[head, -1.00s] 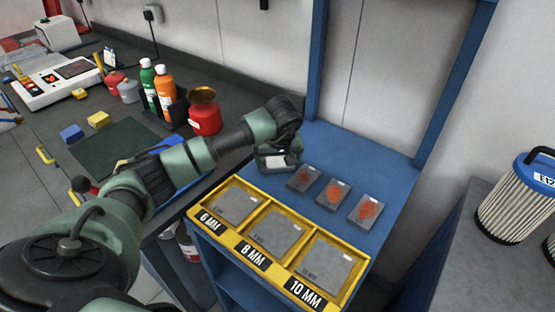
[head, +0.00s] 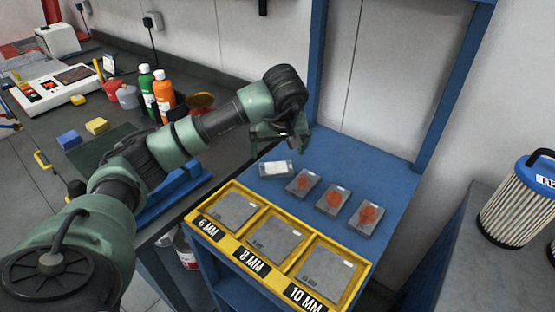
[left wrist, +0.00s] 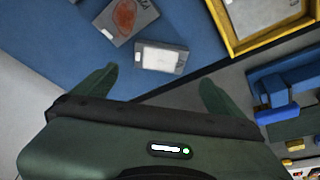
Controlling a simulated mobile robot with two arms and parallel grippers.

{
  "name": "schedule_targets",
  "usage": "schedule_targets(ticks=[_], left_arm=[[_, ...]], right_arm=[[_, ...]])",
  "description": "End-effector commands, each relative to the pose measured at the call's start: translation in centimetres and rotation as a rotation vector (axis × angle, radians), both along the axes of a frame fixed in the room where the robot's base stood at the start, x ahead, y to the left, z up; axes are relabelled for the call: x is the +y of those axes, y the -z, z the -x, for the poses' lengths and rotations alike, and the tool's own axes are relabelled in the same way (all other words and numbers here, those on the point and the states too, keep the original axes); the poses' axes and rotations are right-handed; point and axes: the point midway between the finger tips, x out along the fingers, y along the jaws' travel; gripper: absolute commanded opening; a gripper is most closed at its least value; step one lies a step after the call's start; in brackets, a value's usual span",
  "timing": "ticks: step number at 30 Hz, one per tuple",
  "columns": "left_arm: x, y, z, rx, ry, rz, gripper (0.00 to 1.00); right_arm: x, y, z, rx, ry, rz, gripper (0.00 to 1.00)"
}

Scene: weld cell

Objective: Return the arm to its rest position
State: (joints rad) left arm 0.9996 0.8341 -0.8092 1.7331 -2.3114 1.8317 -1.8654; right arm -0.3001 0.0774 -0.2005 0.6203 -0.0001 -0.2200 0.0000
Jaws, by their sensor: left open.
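My left arm (head: 177,144) reaches in from the left over the blue stand (head: 372,165). My left gripper (head: 280,135) hangs above the stand's back left part, apart from the surface. In the left wrist view the gripper (left wrist: 157,88) has its two fingers spread, with nothing between them. A grey plate with a white label (head: 276,169) lies flat on the stand below the gripper; it also shows in the left wrist view (left wrist: 162,57), beyond the fingertips. My right gripper is not in view.
Several grey plates with red patches, such as this one (head: 333,199), lie right of the white-labelled plate. A yellow tray (head: 262,204) marked 6, 8 and 10 MM stands in front. Bottles (head: 163,94) stand on the dark bench behind my arm. A filter (head: 517,200) stands at right.

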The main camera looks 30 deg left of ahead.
Motion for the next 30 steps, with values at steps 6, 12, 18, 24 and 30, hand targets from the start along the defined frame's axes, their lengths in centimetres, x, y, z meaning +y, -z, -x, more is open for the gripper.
schedule_targets(ticks=[6, 12, 18, 24, 30], left_arm=[[-0.4, -1.7, 0.6, 0.000, -0.001, 0.000, 1.00], [-0.5, -1.9, 0.6, 0.001, -0.001, 0.000, 1.00], [-0.5, -1.8, 0.6, 0.001, 0.000, 0.000, 1.00], [-0.5, -2.3, 0.6, 0.001, 0.000, -0.001, 1.00], [-0.5, -6.1, 0.6, 0.000, -0.001, 0.000, 1.00]], right_arm=[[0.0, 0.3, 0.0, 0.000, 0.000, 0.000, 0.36], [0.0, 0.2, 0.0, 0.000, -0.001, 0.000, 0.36], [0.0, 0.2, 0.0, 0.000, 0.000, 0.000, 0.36], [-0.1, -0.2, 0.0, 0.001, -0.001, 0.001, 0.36], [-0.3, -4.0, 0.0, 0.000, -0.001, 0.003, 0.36]])
